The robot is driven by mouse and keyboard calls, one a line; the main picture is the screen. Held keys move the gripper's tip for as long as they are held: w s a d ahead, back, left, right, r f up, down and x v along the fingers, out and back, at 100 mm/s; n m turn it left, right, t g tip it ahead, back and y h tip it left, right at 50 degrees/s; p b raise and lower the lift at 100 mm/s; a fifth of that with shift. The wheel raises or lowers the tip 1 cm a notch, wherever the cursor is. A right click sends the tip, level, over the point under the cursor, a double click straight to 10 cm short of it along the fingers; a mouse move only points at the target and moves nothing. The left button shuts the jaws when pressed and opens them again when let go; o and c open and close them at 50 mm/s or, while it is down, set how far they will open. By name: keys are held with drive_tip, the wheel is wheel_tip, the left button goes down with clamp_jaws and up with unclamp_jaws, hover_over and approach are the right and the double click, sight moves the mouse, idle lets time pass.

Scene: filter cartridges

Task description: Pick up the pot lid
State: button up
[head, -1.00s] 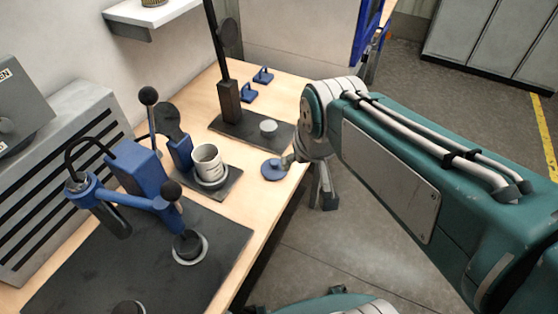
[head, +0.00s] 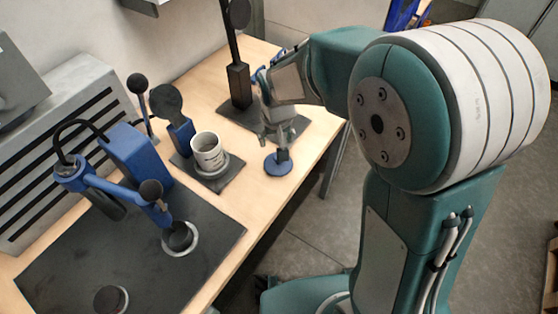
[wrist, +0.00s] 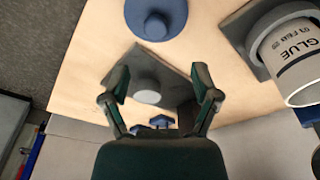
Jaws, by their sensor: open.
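In the wrist view the lid (wrist: 172,22) is at the top, beyond my fingertips. My gripper (wrist: 161,97) is open and empty, its two dark fingers spread wide. In the head view my gripper (head: 274,128) appears just behind and above the lid, partly overlapping the black base behind it. The white glue pot (head: 208,152) stands upright on a dark base; its label shows in the wrist view (wrist: 290,56).
A black plate (head: 233,113) with a post stands behind the lid; its grey disc (wrist: 147,91) shows between my fingers. Blue clips (wrist: 161,121) lie beyond it. A blue lever press (head: 135,160) on a dark mat (head: 110,255) is at left. Bare table lies around the lid.

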sight(275, 168)
drive_tip(key=shift+w+a+f, duration=0.1)
drive_tip(key=shift+f, duration=0.8)
drive_tip(key=f, duration=0.3)
drive_tip(key=d+f, duration=0.1)
drive_tip(key=shift+s+d+f, duration=0.1)
drive_tip(key=shift+s+f, duration=0.1)
drive_tip(key=shift+s, duration=0.05)
drive_tip(key=shift+f, duration=0.35)
drive_tip(key=shift+w+a+f, duration=0.1)
drive_tip(key=shift+a, duration=0.35)
drive_tip(key=shift+d, duration=0.1)
drive_tip(key=c, duration=1)
drive_tip(key=shift+d, duration=0.15)
